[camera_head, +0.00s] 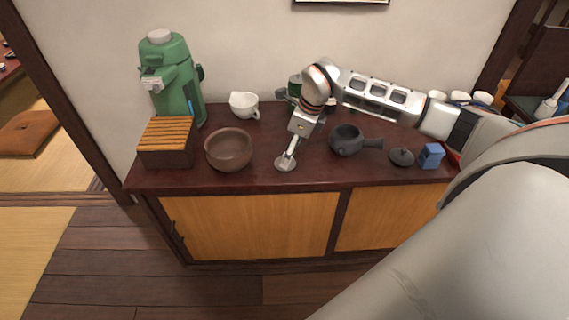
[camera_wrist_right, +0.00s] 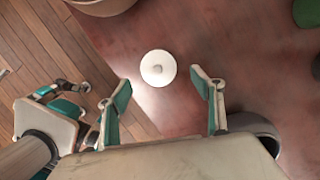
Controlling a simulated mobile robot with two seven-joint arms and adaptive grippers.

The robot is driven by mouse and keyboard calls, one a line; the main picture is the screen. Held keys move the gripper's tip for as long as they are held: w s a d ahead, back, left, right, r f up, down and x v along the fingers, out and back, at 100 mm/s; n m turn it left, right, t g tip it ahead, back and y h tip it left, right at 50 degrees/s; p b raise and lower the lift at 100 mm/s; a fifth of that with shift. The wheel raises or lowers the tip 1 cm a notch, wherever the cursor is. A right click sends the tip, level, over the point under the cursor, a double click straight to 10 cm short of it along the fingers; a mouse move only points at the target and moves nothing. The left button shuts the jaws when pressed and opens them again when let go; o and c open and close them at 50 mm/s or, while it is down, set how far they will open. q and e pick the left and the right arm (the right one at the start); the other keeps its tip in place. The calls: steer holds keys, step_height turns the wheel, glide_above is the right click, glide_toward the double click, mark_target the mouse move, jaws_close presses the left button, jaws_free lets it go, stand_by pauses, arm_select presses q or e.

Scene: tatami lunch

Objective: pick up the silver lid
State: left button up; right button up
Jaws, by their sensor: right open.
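The silver lid (camera_head: 285,165), a small round disc with a knob, lies on the dark red cabinet top near its front edge. In the right wrist view the lid (camera_wrist_right: 158,68) looks pale and shows whole, with its knob up. My right gripper (camera_head: 293,146) is above the lid, pointing down. In the right wrist view the gripper's two fingers (camera_wrist_right: 163,90) are spread apart with nothing between them, and the lid appears just beyond the fingertips. The exact height gap is hard to judge.
A brown bowl (camera_head: 229,150) stands left of the lid, a dark side-handled teapot (camera_head: 346,140) right of it. A black lid (camera_head: 402,157) and blue box (camera_head: 431,156) are farther right. A white pitcher (camera_head: 243,104), slatted box (camera_head: 167,142) and green air pot (camera_head: 178,80) are left.

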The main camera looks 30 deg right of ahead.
steer(key=x, duration=0.3)
steer(key=shift+w+a+f, duration=0.15)
steer(key=shift+a+f, duration=0.1)
steer(key=shift+f, duration=0.1)
steer(key=c, duration=0.9)
steer(key=shift+o, duration=0.2)
steer(key=shift+r, duration=0.1)
